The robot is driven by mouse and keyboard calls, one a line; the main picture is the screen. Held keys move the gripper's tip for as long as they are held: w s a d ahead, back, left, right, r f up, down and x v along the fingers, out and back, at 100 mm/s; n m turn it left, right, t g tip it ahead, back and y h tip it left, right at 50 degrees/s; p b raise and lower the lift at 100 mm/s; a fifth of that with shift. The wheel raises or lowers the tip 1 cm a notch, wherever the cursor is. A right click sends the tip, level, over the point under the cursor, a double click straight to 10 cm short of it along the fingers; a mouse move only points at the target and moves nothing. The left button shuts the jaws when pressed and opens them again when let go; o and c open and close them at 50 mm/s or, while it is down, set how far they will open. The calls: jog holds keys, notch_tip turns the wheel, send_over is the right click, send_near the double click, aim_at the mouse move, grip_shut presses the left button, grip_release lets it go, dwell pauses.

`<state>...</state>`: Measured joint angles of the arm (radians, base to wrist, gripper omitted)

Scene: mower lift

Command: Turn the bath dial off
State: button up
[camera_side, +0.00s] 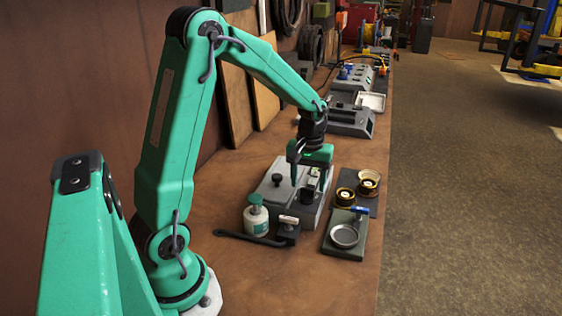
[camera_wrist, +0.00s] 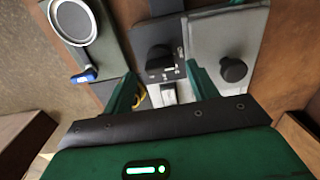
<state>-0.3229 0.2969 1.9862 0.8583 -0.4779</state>
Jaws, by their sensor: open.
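The bath is a grey box (camera_side: 312,216) on the bench, with a light grey lid that carries a round black knob; the lid knob also shows in the wrist view (camera_wrist: 233,68). Beside the lid, a black dial (camera_wrist: 160,57) sits on a dark panel with small pale marks. Its setting is too small to read. My gripper (camera_side: 309,182) points down over the panel side of the bath, open and empty. In the wrist view its green fingers (camera_wrist: 161,70) stand either side of the dial's near end. I cannot tell whether they touch it.
A white switch-like block (camera_wrist: 168,94) lies between the fingers. A white jar with a green top (camera_side: 256,215) and a dark wrench-like tool (camera_side: 240,237) are close by. A green plate with a round dish (camera_side: 345,235) and yellow-rimmed cups (camera_side: 368,181) are at the right.

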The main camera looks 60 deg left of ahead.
jog(key=shift+r, duration=3.25)
jog(key=shift+r, duration=0.2)
notch_tip(320, 180, up, 14)
send_over(308, 188)
jog(key=shift+s+f, duration=0.1)
jog(key=shift+f, duration=0.05)
dwell(0.3)
jog(key=shift+d, duration=0.15)
jog(key=d, duration=1.6)
jog(key=shift+s+d, duration=0.3)
jog(key=shift+d, duration=0.1)
dwell(0.8)
